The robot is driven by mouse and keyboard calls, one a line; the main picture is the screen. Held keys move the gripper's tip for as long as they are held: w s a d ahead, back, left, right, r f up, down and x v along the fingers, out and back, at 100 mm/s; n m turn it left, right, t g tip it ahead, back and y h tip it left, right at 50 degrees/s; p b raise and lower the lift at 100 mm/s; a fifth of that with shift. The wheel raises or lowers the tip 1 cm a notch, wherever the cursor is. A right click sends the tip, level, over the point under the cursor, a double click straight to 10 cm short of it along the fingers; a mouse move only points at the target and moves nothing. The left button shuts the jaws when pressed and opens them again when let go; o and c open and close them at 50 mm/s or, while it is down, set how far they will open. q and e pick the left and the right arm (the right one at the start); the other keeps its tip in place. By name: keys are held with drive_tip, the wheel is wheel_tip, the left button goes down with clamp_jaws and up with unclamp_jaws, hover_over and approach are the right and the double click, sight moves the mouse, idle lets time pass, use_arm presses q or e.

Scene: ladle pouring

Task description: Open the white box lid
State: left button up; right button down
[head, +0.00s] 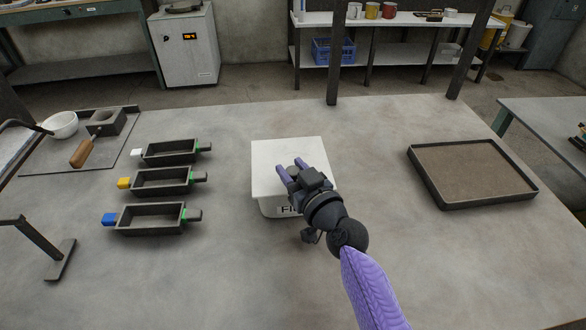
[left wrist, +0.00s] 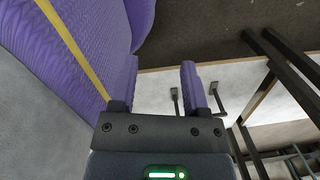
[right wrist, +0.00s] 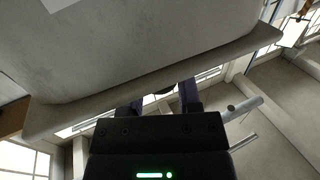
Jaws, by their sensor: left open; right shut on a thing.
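The white box stands in the middle of the table, with dark lettering on its front wall (head: 268,209), partly hidden by my right arm. Its pale flat lid (head: 275,152) covers the top; I cannot tell whether it is slightly raised. My right gripper (head: 290,168) is at the lid's front part and is shut on the lid. In the right wrist view the lid's rim (right wrist: 160,88) runs across just in front of the fingers, whose tips are hidden behind it. My left gripper (left wrist: 160,85) is open and empty in the left wrist view; the head view does not show it.
Several dark moulds (head: 152,218) with coloured ends stand left of the box. A white bowl (head: 62,124) and a wooden-handled ladle (head: 88,148) are at the far left. A dark-rimmed tray (head: 440,199) lies at the right. Bare table separates these from the box.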

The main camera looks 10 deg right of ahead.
use_arm(q)
drive_tip(key=shift+w, duration=0.25)
idle(0.3)
